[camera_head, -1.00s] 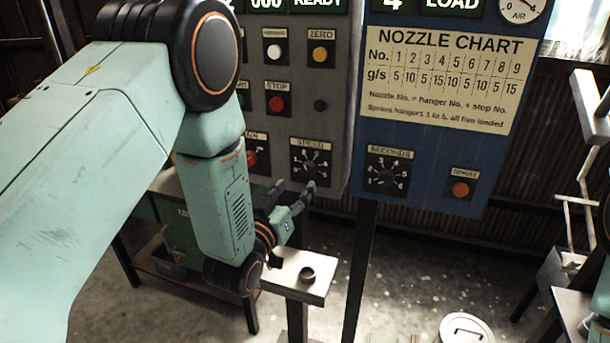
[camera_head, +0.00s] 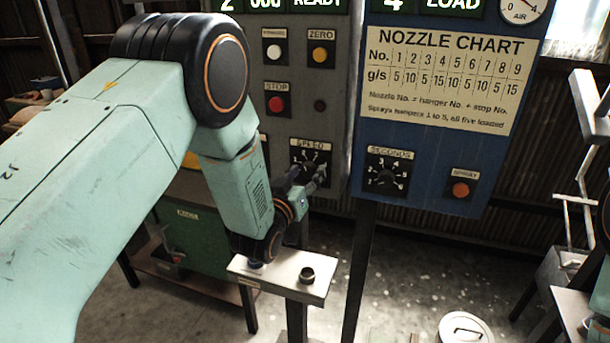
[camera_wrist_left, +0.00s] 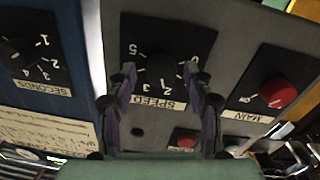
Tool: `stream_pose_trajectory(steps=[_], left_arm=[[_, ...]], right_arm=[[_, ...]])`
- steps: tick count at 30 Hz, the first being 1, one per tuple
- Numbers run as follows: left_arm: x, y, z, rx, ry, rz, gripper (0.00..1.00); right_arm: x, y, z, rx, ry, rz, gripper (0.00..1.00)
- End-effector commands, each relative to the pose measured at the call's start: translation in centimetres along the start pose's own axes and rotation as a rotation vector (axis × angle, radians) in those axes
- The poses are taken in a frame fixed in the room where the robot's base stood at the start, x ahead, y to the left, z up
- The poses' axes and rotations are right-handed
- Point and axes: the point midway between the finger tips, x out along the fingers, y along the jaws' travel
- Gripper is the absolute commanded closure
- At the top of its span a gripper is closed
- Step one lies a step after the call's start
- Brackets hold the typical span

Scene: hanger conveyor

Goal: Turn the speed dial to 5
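The speed dial (camera_head: 311,154) is a black plate with white numbers on the grey panel, under a SPEED label. My left gripper (camera_head: 307,173) is in front of it and covers its lower part. In the left wrist view, which shows the panel upside down, the dial plate (camera_wrist_left: 165,42) lies beyond my left gripper (camera_wrist_left: 166,76). The two fingers are spread apart, one to each side of the dark centre of the dial. I cannot tell whether they touch the knob, or which number it points to. My right gripper is out of view.
The red stop button (camera_head: 277,103), a white button (camera_head: 274,52) and the yellow zero button (camera_head: 320,54) sit above the dial. The seconds dial (camera_head: 386,175) is on the blue panel to the right. A small metal stand (camera_head: 285,278) is below my gripper.

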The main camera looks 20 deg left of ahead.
Motion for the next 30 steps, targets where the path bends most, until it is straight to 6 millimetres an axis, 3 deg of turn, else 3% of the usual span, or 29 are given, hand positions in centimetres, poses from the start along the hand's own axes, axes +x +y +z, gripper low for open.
stream_pose_trajectory(steps=[16, 30], left_arm=[[-0.02, -0.06, -0.02, 0.0, 0.0, -0.001, 0.98], [-0.01, -0.02, -0.05, 0.123, -0.006, -0.002, 0.99]], right_arm=[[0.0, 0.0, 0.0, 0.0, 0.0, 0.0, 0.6], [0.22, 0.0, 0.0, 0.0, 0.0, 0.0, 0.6]])
